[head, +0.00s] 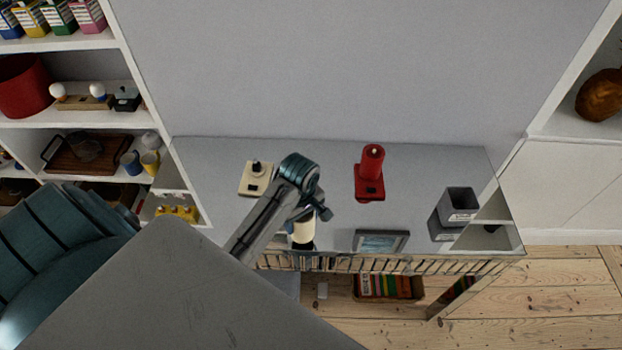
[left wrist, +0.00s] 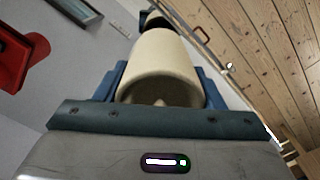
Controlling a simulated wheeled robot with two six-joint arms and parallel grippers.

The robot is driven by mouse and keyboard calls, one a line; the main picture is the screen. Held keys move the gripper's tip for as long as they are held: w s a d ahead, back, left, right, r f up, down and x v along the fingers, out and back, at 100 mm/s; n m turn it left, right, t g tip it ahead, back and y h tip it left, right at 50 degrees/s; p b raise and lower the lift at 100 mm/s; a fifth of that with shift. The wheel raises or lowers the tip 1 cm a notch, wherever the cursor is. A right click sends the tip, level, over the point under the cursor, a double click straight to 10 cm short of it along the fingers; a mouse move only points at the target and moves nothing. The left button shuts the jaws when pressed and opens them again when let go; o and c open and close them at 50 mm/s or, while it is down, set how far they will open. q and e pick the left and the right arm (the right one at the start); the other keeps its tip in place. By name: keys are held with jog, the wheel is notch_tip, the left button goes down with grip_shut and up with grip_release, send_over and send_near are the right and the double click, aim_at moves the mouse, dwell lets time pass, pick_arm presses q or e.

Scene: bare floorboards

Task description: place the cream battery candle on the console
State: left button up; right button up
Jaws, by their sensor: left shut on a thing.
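The cream battery candle (head: 302,232) is held at the end of my left arm in the head view, near the front edge of the console (head: 330,170). In the left wrist view the cream candle (left wrist: 160,62) fills the space between the blue fingers, with a dark part at its far end. My left gripper (head: 306,216) is shut on it; the arm partly covers the jaws in the head view. I cannot tell whether the candle touches the console top. My right gripper is not in view.
A basket of books (head: 388,287) sits below.

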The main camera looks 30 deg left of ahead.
pick_arm(q)
jog(key=w+f+p, duration=0.1)
jog(key=w, duration=0.1)
jog(key=w+a+f+p, duration=0.1)
jog(key=w, duration=0.1)
jog(key=w+f+p, duration=0.1)
jog(key=w, duration=0.1)
jog(key=shift+w+a+f, duration=0.15)
jog(key=shift+w+a, duration=0.1)
jog(key=shift+a, duration=0.05)
jog(key=shift+f, duration=0.45)
jog(key=shift+f, duration=0.1)
jog(key=o, duration=1.1)
